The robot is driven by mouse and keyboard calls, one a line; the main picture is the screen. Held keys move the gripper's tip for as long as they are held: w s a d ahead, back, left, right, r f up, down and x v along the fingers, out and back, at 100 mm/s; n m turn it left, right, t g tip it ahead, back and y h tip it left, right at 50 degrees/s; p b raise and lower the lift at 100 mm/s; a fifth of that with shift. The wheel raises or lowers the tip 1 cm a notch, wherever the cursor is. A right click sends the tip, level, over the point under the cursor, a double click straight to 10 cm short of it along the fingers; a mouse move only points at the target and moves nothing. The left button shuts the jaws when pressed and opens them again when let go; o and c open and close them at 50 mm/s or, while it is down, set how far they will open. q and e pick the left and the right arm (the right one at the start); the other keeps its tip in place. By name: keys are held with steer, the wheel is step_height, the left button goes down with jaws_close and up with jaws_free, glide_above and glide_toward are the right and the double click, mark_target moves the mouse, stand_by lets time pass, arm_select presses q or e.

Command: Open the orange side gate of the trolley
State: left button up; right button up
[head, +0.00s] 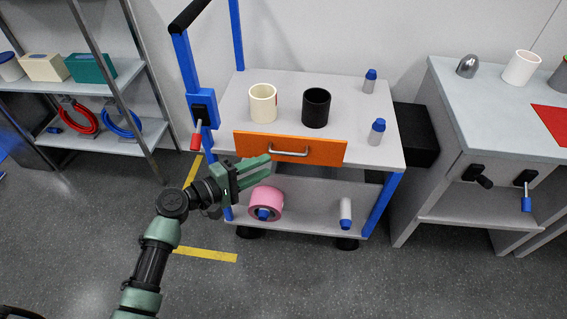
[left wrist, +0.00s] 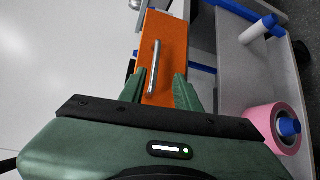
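The orange side gate (head: 325,153) is a flat panel along the near edge of the trolley's top shelf (head: 345,92). It looks upright and carries a silver bar handle (head: 288,153) on its outer face. My left gripper (head: 268,168) is just below and left of the handle, apart from it. In the left wrist view, the gripper (left wrist: 162,88) is open and empty. The orange gate (left wrist: 172,45) and its handle (left wrist: 154,68) lie ahead of the fingers, the handle roughly in line with the gap. My right gripper is in neither view.
A cream cup (head: 262,103), a black cup (head: 315,107) and two blue-capped bottles (head: 378,131) stand on the top shelf. A pink roll (head: 266,202) and a white bottle (head: 345,213) are on the lower shelf. A red-handled lever (head: 196,138) hangs on the trolley's left post.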

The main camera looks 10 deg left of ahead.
mark_target(288, 154)
arm_select(q)
steer(key=r+x, duration=0.1)
steer(key=x, duration=0.6)
steer(key=shift+w+d, duration=0.2)
steer(key=shift+f, duration=0.15)
jaws_close()
steer(key=shift+a, duration=0.1)
stand_by(1.0)
